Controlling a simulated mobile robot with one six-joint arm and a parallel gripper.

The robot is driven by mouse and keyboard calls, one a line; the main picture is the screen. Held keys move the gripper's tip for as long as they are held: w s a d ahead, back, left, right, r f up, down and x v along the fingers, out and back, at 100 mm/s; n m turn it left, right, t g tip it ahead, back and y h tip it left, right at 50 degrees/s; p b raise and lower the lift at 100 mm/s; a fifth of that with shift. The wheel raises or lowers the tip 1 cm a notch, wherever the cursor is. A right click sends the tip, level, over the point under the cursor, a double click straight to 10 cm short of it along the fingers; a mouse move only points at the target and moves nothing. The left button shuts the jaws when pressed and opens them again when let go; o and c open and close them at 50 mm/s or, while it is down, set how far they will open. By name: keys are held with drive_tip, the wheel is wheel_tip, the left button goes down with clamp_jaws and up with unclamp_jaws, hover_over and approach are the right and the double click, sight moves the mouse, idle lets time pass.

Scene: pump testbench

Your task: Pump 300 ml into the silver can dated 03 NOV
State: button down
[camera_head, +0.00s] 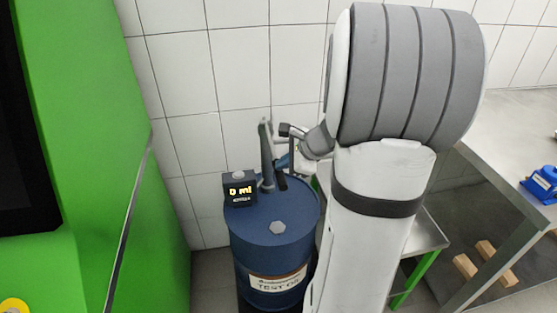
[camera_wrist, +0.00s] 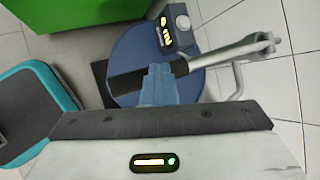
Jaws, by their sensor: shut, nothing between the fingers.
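The blue drum (camera_head: 272,225) labelled TEST OIL stands by the tiled wall. It also shows in the wrist view (camera_wrist: 127,58). A small black display (camera_head: 239,189) on its top reads 0 ml; it also shows in the wrist view (camera_wrist: 172,30). A grey pump with a lever (camera_head: 266,152) rises from the drum top. In the wrist view its bar (camera_wrist: 235,52) passes just beyond my fingers. My gripper (camera_wrist: 158,84) is shut and empty, close to the pump; I cannot tell whether it touches. I see no silver can; my arm hides part of the head view.
A green cabinet (camera_head: 85,150) fills the left side. A steel table (camera_head: 510,120) stands at the right, with a blue device (camera_head: 541,185) on it. Wooden blocks (camera_head: 487,262) lie below it. A green-legged stand (camera_head: 425,235) is partly behind my arm.

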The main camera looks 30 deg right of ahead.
sight(284, 179)
drive_tip(key=shift+s+a+f+b, duration=0.1)
drive_tip(key=shift+s+f+b, duration=0.05)
drive_tip(key=shift+f+b, duration=1.1)
drive_tip(key=shift+s+f+b, duration=0.15)
drive_tip(key=shift+f+b, duration=0.9)
drive_tip(key=shift+f, duration=0.25)
idle(1.7)
idle(0.5)
drive_tip(key=shift+w+r+p, duration=0.2)
drive_tip(key=shift+r+p, duration=1.2)
drive_tip(key=shift+r, duration=0.3)
drive_tip(key=shift+w+r+p, duration=0.15)
drive_tip(key=shift+r+p, duration=1.3)
drive_tip(key=shift+r, duration=0.3)
drive_tip(key=shift+w+r+p, duration=0.2)
drive_tip(key=shift+r+p, duration=1.2)
drive_tip(key=shift+r, duration=0.3)
drive_tip(key=shift+w+d+r+p, duration=0.15)
drive_tip(key=shift+r+p, duration=0.9)
drive_tip(key=shift+r, duration=0.2)
drive_tip(key=shift+w+d+r+p, duration=0.1)
drive_tip(key=shift+r+p, duration=0.95)
drive_tip(key=shift+r, duration=0.15)
